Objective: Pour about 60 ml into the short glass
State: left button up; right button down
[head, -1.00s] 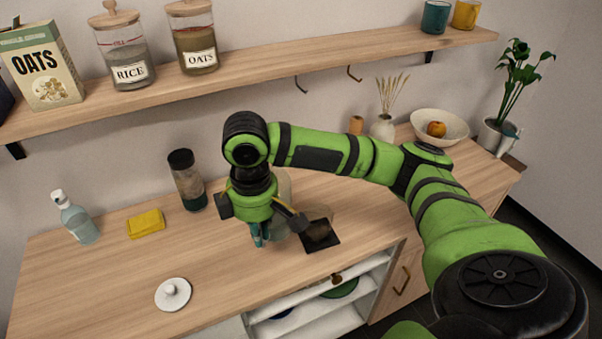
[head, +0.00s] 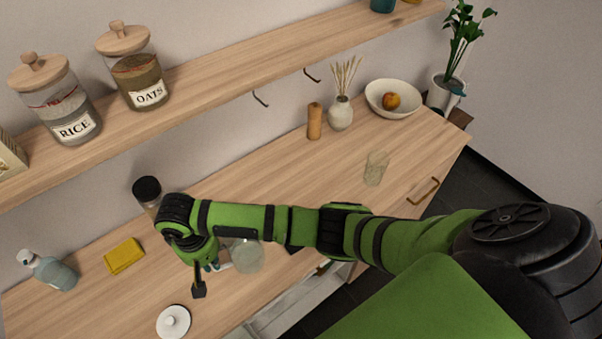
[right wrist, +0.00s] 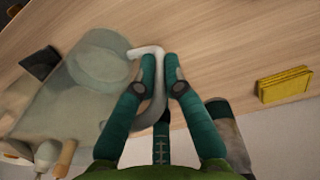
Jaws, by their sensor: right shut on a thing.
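My right gripper (head: 212,266) is shut on the curved pale handle of a clear glass jug (head: 246,257). In the right wrist view, both teal fingers (right wrist: 163,70) close around the handle, and the jug body (right wrist: 85,95) is to their left. The jug's lower part and liquid level are hard to make out, and I cannot tell whether it is off the counter. A short clear glass (head: 376,168) stands upright on the counter, well to the right of the jug. My left gripper is not in view.
A white round lid (head: 173,321) lies near the front edge. A dark mat (head: 293,249) is partly hidden by my arm. Bare counter surrounds the short glass.

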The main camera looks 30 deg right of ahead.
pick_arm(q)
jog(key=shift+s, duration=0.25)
pick_arm(e)
jog(key=shift+s, duration=0.15)
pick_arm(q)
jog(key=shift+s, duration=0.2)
pick_arm(e)
jog(key=shift+r, duration=0.1)
jog(key=shift+d+r, duration=0.1)
